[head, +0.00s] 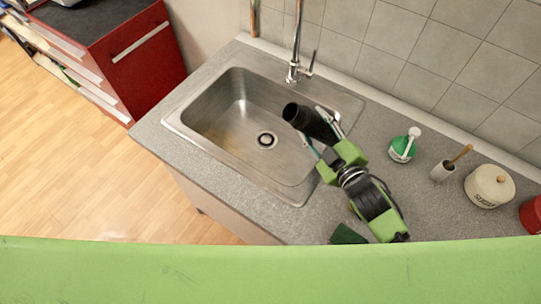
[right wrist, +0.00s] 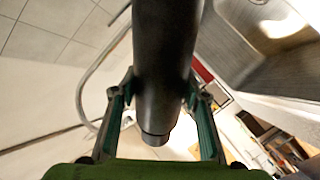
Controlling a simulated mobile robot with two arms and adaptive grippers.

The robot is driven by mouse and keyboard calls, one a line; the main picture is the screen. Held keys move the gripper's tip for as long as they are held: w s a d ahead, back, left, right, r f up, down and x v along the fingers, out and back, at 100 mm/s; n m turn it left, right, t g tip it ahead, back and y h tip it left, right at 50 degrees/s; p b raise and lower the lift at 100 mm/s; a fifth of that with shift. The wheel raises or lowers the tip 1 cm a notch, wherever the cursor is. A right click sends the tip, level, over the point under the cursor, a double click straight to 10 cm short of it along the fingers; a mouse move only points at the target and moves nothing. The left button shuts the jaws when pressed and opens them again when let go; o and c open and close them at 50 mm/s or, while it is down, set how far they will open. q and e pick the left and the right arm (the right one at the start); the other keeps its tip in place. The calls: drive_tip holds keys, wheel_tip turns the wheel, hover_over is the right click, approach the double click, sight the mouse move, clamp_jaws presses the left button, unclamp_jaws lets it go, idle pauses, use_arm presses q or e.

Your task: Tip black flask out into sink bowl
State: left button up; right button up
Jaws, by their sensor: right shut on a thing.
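The black flask (head: 310,122) is in my right gripper (head: 323,133), whose two fingers hold it from either side. It is over the right part of the steel sink bowl (head: 222,122), tilted, with its round dark end toward the bowl's middle and upper left. In the right wrist view the black flask (right wrist: 168,55) runs between the two green-padded fingers of the right gripper (right wrist: 162,100), and the sink bowl (right wrist: 265,60) shows at upper right. Whether anything flows out of the flask cannot be seen. My left gripper is not in view.
A chrome tap (head: 294,68) stands behind the bowl. A green-and-white bottle (head: 402,147), a small pot with a wooden handle (head: 443,171), a cream jar (head: 489,186) and a red container (head: 532,214) stand right on the counter. A dark green block (head: 347,235) lies near the front.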

drive_tip(key=shift+a+m+y, duration=0.15)
drive_tip(key=shift+m+y, duration=0.15)
drive_tip(key=shift+m, duration=0.5)
drive_tip(key=m, duration=0.1)
drive_tip(key=r+m, duration=0.1)
drive_tip(key=shift+d+m+y, duration=0.2)
drive_tip(key=shift+m+y, duration=0.1)
drive_tip(key=shift+y, duration=0.1)
drive_tip(key=shift+f+m+t+b, duration=0.4)
drive_tip(key=shift+f+m+b, duration=0.2)
drive_tip(key=shift+f, duration=0.15)
drive_tip(key=shift+d+r+m, duration=0.1)
drive_tip(key=shift+m, duration=0.3)
drive_tip(key=shift+r+m, duration=0.35)
drive_tip(key=shift+m, duration=0.05)
drive_tip(key=shift+r+m+t, duration=0.2)
drive_tip(key=shift+m+t, duration=0.1)
drive_tip(key=shift+m, duration=0.1)
